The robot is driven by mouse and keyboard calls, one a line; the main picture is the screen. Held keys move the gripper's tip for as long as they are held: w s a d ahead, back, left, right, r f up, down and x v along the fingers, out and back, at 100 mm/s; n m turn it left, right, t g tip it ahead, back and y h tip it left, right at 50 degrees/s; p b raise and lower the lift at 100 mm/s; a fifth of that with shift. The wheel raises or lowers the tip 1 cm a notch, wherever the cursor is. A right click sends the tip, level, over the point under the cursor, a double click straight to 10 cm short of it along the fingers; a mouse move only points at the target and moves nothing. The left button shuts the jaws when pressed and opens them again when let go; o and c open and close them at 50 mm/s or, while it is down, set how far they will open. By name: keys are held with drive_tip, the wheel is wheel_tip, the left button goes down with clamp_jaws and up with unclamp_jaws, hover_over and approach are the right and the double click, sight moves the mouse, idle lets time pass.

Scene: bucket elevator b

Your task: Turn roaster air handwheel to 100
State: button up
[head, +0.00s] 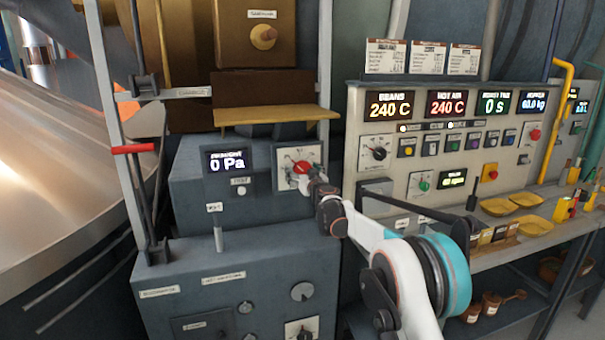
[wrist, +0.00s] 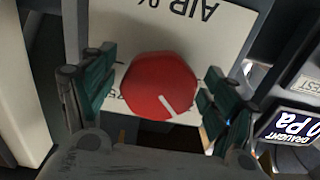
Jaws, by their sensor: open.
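The roaster air handwheel is a red round knob (wrist: 158,84) with a white pointer mark, on a white plate labelled "AIR %" (wrist: 155,20). The plate looks upside down in the wrist view. In the head view the red knob (head: 300,168) shows on its plate (head: 285,158), partly hidden by my arm. My gripper (wrist: 158,95) is open, with one green-padded finger on each side of the knob. Small gaps seem to show between the pads and the knob. In the wrist view the pointer mark lies toward the lower right of the knob.
A draught display (head: 228,161) reading 0 Pa sits left of the knob, with a small button below it. A yellow ledge (head: 265,118) juts out above. A red-handled lever (head: 133,149) stands at left. The control panel (head: 385,95) and yellow scoops (head: 497,207) are at right.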

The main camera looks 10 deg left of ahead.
drive_tip(key=shift+c, duration=0.5)
drive_tip(key=c, duration=1)
